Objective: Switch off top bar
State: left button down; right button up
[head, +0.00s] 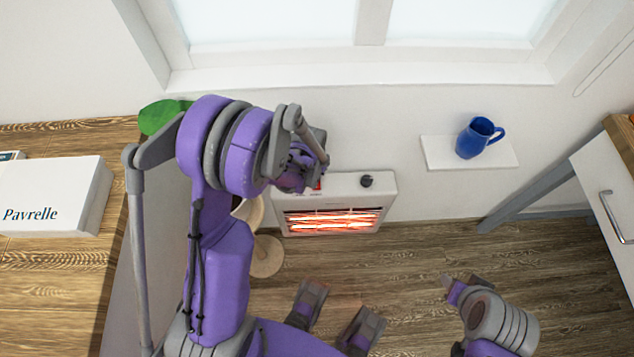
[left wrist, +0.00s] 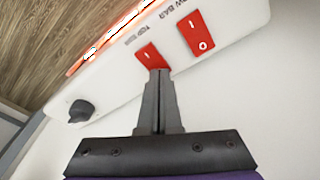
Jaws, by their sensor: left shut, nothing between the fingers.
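A white heater (head: 385,190) with glowing orange bars (head: 332,221) stands against the wall below the window. Its top has a dark knob (head: 367,181), also in the left wrist view (left wrist: 81,110). There, the red top bar switch (left wrist: 149,56) shows its "I" end; its other end is hidden behind my fingertips. A second red switch (left wrist: 197,36), with "I" and "O" visible, sits beside it, its label partly cut off. My left gripper (left wrist: 159,74) is shut and empty, its tips over the top bar switch; contact is unclear. My right gripper (head: 455,288) is small and unclear at lower right.
A blue mug (head: 472,141) stands on a small white wall shelf (head: 440,154) right of the heater. A wooden counter (head: 60,265) with a white "Pavrelle" box (head: 50,190) is at left. A white drawer unit (head: 600,180) is at right. Open floor lies before the heater.

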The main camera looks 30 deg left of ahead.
pick_arm(q)
notch_tip(320, 180, up, 7)
jog(key=p, duration=0.4)
pick_arm(e)
jog(key=r, duration=0.4)
jog(key=shift+w+r, duration=0.2)
jog(key=shift+w, duration=0.05)
